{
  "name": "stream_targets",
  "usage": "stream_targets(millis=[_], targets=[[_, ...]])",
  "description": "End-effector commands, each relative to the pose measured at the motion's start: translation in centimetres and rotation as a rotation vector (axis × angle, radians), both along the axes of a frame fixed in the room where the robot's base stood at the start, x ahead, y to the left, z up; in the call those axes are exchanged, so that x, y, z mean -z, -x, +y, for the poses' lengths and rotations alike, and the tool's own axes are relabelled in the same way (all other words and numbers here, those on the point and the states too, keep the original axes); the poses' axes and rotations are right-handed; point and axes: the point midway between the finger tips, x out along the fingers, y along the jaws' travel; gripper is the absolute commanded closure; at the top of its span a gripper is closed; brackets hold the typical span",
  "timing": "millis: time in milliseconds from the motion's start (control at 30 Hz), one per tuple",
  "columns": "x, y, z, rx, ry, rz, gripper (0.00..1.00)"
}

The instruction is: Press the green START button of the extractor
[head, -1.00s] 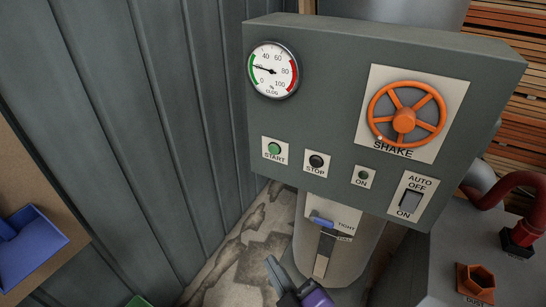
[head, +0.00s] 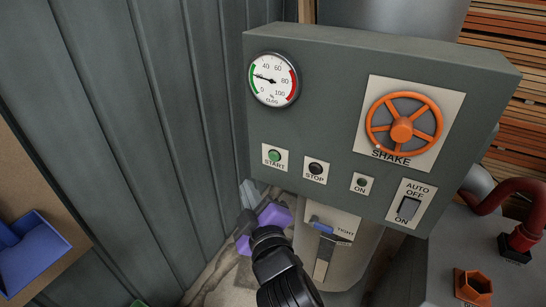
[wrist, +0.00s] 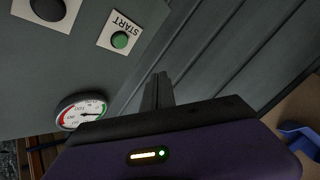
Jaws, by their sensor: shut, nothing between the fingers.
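The green START button (head: 274,156) sits on a white label at the lower left of the grey extractor panel (head: 320,110). It also shows at the upper left of the wrist view (wrist: 119,40), where the panel appears turned over. My gripper (head: 249,190), purple with grey fingers, is below and a little left of the button in the head view. Its fingers (wrist: 158,90) are shut and empty, and they show apart from the button in the wrist view. The black STOP button (head: 316,168) is just right of START.
The panel also carries a clog gauge (head: 273,79), an orange SHAKE wheel (head: 402,130), an ON lamp (head: 361,183) and an AUTO/OFF/ON switch (head: 408,208). A blue latch (head: 320,223) is below the panel. The corrugated wall (head: 150,110) stands close on the left.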

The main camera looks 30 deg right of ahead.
Motion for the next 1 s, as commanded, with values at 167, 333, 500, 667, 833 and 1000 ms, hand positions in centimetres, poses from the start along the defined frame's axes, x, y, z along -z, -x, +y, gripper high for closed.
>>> stream_targets(millis=[167,333,500,667,833,1000], targets=[[-0.1,-0.9,-1.3,0.003,0.001,0.001,1.0],[-0.1,-2.2,-3.1,0.003,-0.001,0.0,1.0],[-0.1,-3.5,-5.0,0.003,-0.001,0.0,1.0],[-0.1,-4.4,-6.1,0.001,-0.001,0.001,1.0],[-0.1,-4.9,-6.9,0.001,-0.001,0.001,1.0],[0.0,-5.1,-7.0,0.0,-0.001,-0.002,1.0]])
